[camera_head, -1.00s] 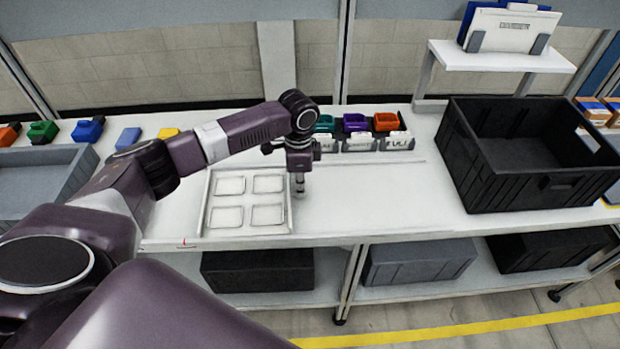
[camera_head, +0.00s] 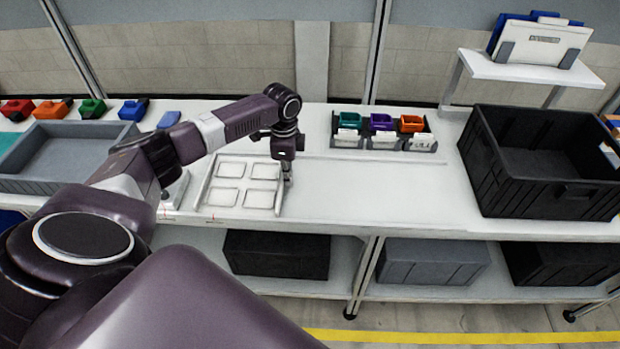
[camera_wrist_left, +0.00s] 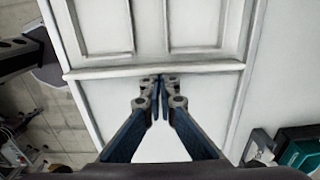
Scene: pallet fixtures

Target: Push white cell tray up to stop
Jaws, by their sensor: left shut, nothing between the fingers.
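The white cell tray (camera_head: 245,185) lies flat on the white bench, its shallow cells empty. It also shows in the left wrist view (camera_wrist_left: 110,72). My left gripper (camera_head: 287,178) points down at the tray's right side, shut and empty. In the left wrist view its closed fingertips (camera_wrist_left: 160,78) are at the tray's rim; whether they touch it is hard to tell. A pale block (camera_head: 177,190) stands just left of the tray, partly hidden by my arm. I cannot tell whether it is the stop or touches the tray. My right gripper is out of view.
A black rack with teal, purple and orange small bins (camera_head: 381,130) stands behind, to the right. A large black crate (camera_head: 540,190) is at the right, a grey tray (camera_head: 60,185) at the left. The bench (camera_head: 370,190) between tray and crate is clear.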

